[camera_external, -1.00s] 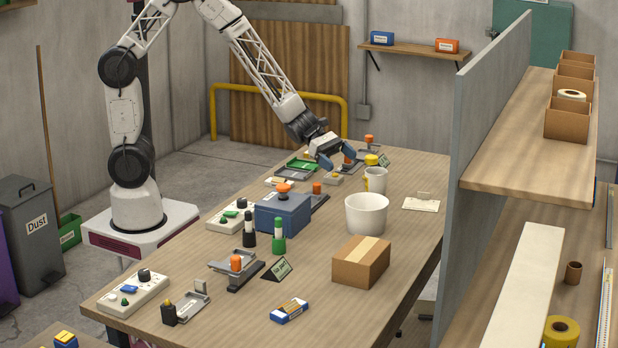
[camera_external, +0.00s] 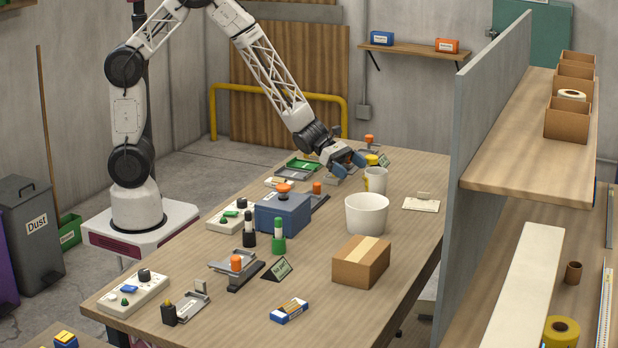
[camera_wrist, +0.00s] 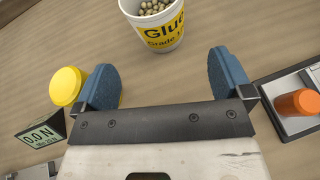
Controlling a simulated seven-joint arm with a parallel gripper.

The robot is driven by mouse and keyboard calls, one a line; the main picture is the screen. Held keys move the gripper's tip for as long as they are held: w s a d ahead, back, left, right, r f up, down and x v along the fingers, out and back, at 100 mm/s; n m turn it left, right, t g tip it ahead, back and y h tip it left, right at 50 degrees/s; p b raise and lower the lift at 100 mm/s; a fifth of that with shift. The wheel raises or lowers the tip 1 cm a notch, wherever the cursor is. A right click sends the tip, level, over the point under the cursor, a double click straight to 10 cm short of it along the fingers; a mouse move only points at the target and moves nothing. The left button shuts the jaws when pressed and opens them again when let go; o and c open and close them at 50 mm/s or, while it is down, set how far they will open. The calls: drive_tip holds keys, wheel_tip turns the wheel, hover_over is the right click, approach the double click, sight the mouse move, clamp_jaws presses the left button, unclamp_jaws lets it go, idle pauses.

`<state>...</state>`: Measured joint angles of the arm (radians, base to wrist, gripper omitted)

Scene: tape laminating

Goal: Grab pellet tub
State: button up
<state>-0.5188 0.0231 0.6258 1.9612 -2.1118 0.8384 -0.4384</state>
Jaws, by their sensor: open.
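The pellet tub (camera_wrist: 155,22) is white with a yellow "Glue" label and holds beige pellets. It stands at the top of the wrist view, partly cut off by the frame edge. In the external view it appears as the smaller white tub (camera_external: 377,181), just right of and in front of my gripper. My gripper (camera_external: 350,164) is low over the table. Its blue fingers show apart and empty in the wrist view (camera_wrist: 165,68), with the tub ahead of them and not between them.
A yellow-lidded jar (camera_wrist: 66,86) and a small sign (camera_wrist: 40,136) are close to the left finger. A device with an orange knob (camera_wrist: 297,103) is at right. A larger white bucket (camera_external: 367,215) and a cardboard box (camera_external: 360,264) stand nearer the external camera.

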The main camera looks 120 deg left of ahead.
sight(372, 183)
drive_tip(key=shift+x, duration=2)
drive_tip(key=shift+w, duration=0.1)
drive_tip(key=shift+x, duration=2.5)
drive_tip(key=shift+f, duration=0.1)
drive_tip(key=c, duration=1.1)
drive_tip(key=shift+o, duration=0.2)
wheel_tip(372, 183, up, 10)
